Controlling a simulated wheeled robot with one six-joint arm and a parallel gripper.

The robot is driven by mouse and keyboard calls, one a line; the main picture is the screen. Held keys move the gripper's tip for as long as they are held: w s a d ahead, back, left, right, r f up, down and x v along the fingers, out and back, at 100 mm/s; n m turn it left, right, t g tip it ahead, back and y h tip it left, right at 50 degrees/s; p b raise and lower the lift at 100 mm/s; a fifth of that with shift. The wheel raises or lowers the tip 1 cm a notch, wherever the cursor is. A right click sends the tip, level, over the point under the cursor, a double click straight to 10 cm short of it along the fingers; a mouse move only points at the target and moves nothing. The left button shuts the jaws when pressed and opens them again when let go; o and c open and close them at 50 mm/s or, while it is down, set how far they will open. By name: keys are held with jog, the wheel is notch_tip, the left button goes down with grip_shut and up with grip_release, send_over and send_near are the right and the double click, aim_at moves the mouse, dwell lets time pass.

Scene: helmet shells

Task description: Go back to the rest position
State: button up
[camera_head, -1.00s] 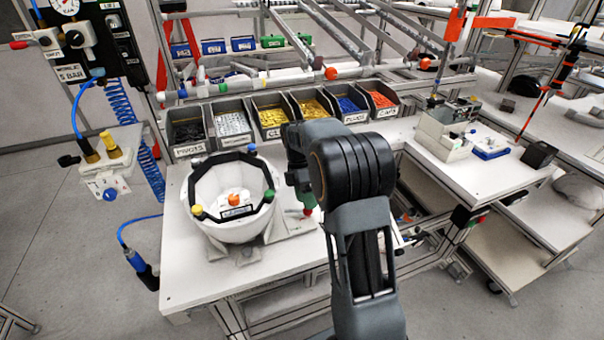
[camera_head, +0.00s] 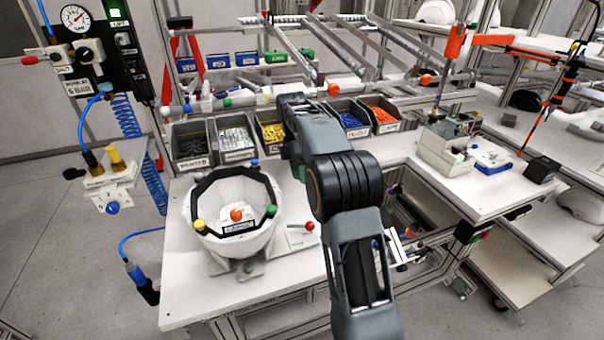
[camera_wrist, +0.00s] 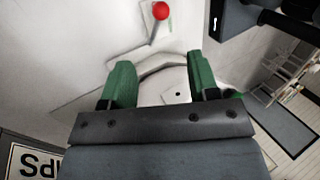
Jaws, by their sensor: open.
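My gripper shows in the wrist view (camera_wrist: 160,78). Its two green fingers stand well apart with nothing between them. My gripper is apart from the shell.
A red-knobbed lever (camera_head: 310,226) stands right of the shell; its knob also shows in the wrist view (camera_wrist: 160,11). Labelled parts bins (camera_head: 236,156) line the table's back, below sloping rails. A side table (camera_head: 475,195) with devices is at right. The front table top is clear.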

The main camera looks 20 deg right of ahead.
jog(key=shift+r, duration=0.1)
jog(key=s+a+r+m+t, duration=0.3)
jog(key=s+a+m+t, duration=0.1)
jog(key=s+m, duration=0.45)
jog(key=s+a+f+m+t, duration=0.1)
jog(key=s+f+m+t, duration=0.1)
jog(key=s, duration=0.4)
jog(key=s+a+f+m+t, duration=0.2)
jog(key=s+f+m+t, duration=0.1)
jog(key=s+m, duration=0.3)
jog(key=shift+s+a+f+m+t, duration=0.15)
jog(key=shift+a+f+m+t, duration=0.15)
jog(key=shift+f+m, duration=0.25)
